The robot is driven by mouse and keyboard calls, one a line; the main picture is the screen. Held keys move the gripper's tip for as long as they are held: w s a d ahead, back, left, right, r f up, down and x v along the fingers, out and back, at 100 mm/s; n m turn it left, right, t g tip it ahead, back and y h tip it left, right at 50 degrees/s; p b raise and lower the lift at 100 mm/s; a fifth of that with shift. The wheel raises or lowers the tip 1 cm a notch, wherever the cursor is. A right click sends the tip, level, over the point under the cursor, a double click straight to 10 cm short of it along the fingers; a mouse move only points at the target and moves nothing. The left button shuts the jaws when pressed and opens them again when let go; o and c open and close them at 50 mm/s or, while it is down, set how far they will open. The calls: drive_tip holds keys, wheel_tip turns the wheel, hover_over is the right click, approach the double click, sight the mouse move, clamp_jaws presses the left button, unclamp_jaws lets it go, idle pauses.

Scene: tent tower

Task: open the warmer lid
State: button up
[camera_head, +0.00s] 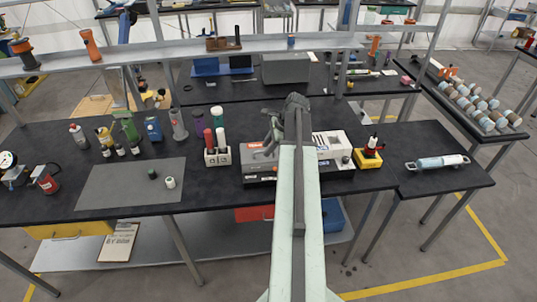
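A low grey and white device (262,155) sits on the black table, partly hidden behind my arm. It has a grey left part with a red label and a dark front edge. Its white right part (332,148) shows on the other side of my arm. It may be the warmer; I cannot make out its lid or how it stands. My gripper (297,104) is at the far end of my pale green arm, dark and small, over or in front of the device. Its fingers are not clear, and I cannot tell whether it touches anything.
A white holder with red and white tubes (217,152) stands left of the device. A yellow-based item (369,153) stands close on its right. A grey mat (130,187) lies at the left. A shelf rail (190,52) runs above the table's back.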

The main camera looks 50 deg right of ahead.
drive_tip(key=shift+w+f, duration=0.1)
drive_tip(key=shift+f, duration=0.15)
clamp_jaws()
drive_tip(key=shift+a, duration=0.1)
idle(1.1)
